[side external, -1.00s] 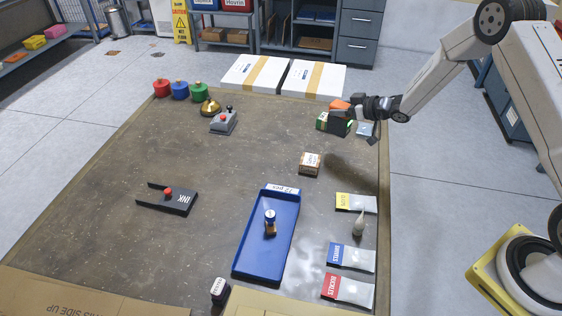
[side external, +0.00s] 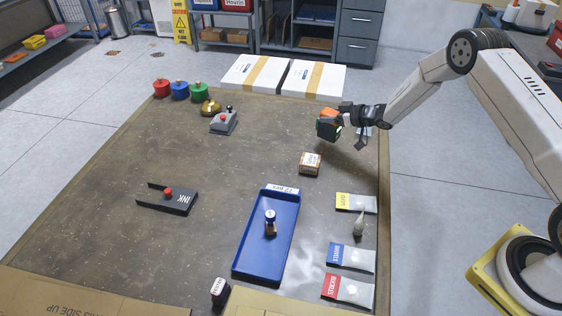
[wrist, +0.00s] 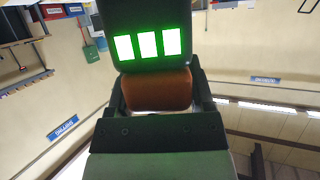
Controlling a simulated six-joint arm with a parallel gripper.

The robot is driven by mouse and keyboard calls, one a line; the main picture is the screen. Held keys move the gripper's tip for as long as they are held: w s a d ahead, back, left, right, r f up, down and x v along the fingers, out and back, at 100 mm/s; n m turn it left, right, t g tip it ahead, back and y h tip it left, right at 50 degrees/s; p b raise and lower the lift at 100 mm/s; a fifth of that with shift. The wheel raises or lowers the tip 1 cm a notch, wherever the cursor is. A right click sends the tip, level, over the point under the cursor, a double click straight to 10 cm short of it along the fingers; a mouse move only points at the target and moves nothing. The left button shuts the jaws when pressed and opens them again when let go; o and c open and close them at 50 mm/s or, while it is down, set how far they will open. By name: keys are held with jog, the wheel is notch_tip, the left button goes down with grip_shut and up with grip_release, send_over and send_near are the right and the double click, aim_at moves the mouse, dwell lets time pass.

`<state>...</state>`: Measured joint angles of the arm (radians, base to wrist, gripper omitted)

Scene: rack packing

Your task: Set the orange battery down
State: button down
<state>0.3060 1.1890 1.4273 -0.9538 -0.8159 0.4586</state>
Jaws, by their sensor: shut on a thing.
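The orange battery (side external: 327,127) has an orange end and a dark body with green on it. My gripper (side external: 335,114) is shut on its orange end and holds it at the back right of the brown work surface. It looks held above the surface, with a dark shadow nearer the camera, but the exact gap is hard to judge. In the wrist view the battery (wrist: 155,88) fills the space between the two fingers of my gripper (wrist: 158,97), and three bright green bars show on its dark body. Its far side is hidden.
A small cardboard box (side external: 310,163) stands just in front of the battery. A blue tray (side external: 248,240) holds a small stamp-like item. Labelled pouches (side external: 350,257) lie along the right edge. White boxes (side external: 255,73) stand at the back.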

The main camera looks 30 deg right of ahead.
jog(key=shift+f, duration=1.4)
jog(key=shift+f, duration=0.15)
grip_release()
jog(key=shift+f, duration=0.1)
jog(key=shift+r, duration=0.2)
jog(key=v, duration=1.2)
